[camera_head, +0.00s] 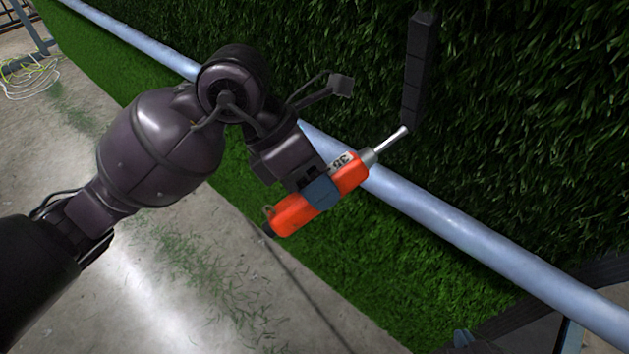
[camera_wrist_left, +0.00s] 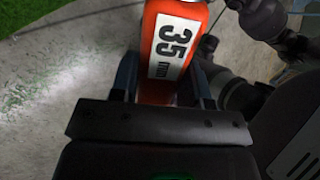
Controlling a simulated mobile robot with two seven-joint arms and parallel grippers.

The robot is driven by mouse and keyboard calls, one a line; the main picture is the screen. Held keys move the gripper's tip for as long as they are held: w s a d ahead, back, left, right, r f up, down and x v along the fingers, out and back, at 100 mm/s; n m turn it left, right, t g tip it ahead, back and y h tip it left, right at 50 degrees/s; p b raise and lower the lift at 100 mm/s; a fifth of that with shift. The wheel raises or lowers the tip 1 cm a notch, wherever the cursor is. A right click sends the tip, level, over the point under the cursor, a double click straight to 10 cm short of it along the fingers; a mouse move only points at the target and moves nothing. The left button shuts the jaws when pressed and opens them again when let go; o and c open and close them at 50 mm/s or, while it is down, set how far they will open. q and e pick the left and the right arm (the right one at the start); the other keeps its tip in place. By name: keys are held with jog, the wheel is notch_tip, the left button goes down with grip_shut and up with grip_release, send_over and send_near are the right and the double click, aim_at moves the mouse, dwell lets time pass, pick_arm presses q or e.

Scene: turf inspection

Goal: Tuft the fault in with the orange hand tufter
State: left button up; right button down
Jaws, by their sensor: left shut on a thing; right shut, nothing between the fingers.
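The orange hand tufter (camera_head: 345,174) is held in my left gripper (camera_head: 318,190), whose blue fingers are shut around its orange body. The tufter tilts up to the right. Its silver needle end passes in front of the pale pipe, with the tip close to the lower end of a dark bar; I cannot tell whether they touch. In the left wrist view the tufter (camera_wrist_left: 172,45) stands between the fingers, with a "35 mm" label. I cannot make out the fault in the turf.
Dark green turf (camera_head: 520,120) hangs behind the pale pipe (camera_head: 450,222), which runs diagonally across. A dark bar (camera_head: 416,70) stands in front of the turf. Brighter turf (camera_head: 400,285) lies below the pipe. Concrete floor (camera_head: 150,290) has loose clippings. Cables (camera_head: 28,75) lie coiled at far left.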

pick_arm(q)
jog(key=shift+w+d+r, duration=0.15)
jog(key=shift+w+d, duration=0.1)
jog(key=shift+w, duration=0.05)
pick_arm(e)
jog(key=shift+d, duration=0.2)
pick_arm(q)
jog(key=shift+w+d+r, duration=0.15)
jog(key=shift+w+d, duration=0.1)
jog(key=shift+w, duration=0.1)
pick_arm(e)
jog(key=shift+a, duration=0.15)
jog(key=shift+r, duration=0.1)
pick_arm(q)
jog(key=shift+s+a+r+p, duration=0.1)
jog(key=shift+s+r+p, duration=0.05)
jog(key=shift+r+p, duration=0.35)
jog(key=shift+s+a+r, duration=0.1)
jog(key=shift+s+r, duration=0.05)
jog(key=shift+r, duration=0.3)
pick_arm(e)
jog(key=shift+w+r, duration=0.15)
jog(key=shift+r, duration=0.35)
jog(key=shift+w+r, duration=0.15)
jog(key=shift+r, duration=0.35)
